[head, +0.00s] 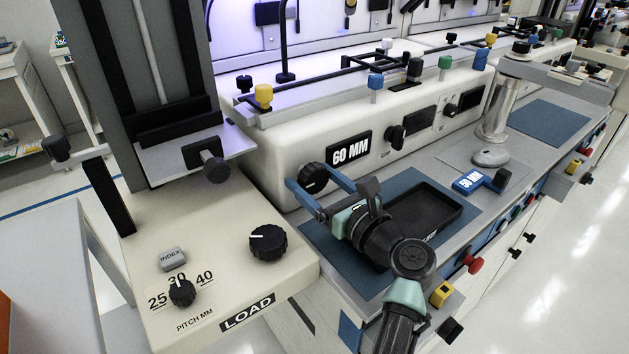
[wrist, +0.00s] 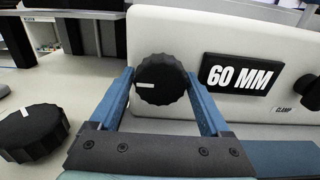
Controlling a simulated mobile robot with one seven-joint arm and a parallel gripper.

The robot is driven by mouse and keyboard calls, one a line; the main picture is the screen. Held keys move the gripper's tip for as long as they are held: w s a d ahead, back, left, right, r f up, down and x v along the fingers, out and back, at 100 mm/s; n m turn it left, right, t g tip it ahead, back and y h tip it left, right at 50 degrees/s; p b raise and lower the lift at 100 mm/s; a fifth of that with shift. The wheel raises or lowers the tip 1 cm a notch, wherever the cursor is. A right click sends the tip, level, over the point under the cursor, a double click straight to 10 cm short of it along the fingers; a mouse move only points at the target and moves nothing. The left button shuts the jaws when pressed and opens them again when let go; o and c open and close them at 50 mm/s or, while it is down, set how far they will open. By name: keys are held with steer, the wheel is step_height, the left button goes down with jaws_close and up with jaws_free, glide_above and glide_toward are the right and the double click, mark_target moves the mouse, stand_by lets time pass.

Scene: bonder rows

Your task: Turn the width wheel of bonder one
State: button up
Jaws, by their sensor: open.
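The width wheel, a black ribbed knob (head: 313,178) with a white mark, sits on the front of the cream bonder beside a black "60 MM" plate (head: 349,149). In the wrist view the knob (wrist: 160,79) stands between the two blue fingers of my gripper (wrist: 163,98), its white mark pointing left. My gripper (head: 320,189) is open, one finger to each side of the knob. A gap shows on the right side; whether the left finger touches it I cannot tell.
A larger black knob (head: 268,243) and a pitch selector (head: 182,292) are on the LOAD unit at left. A black tray (head: 436,205) lies on a blue mat under my arm. A blue "50 MM" block (head: 468,183) and a metal post (head: 494,115) stand to the right.

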steer(key=c, duration=1.1)
steer(key=shift+n, duration=0.3)
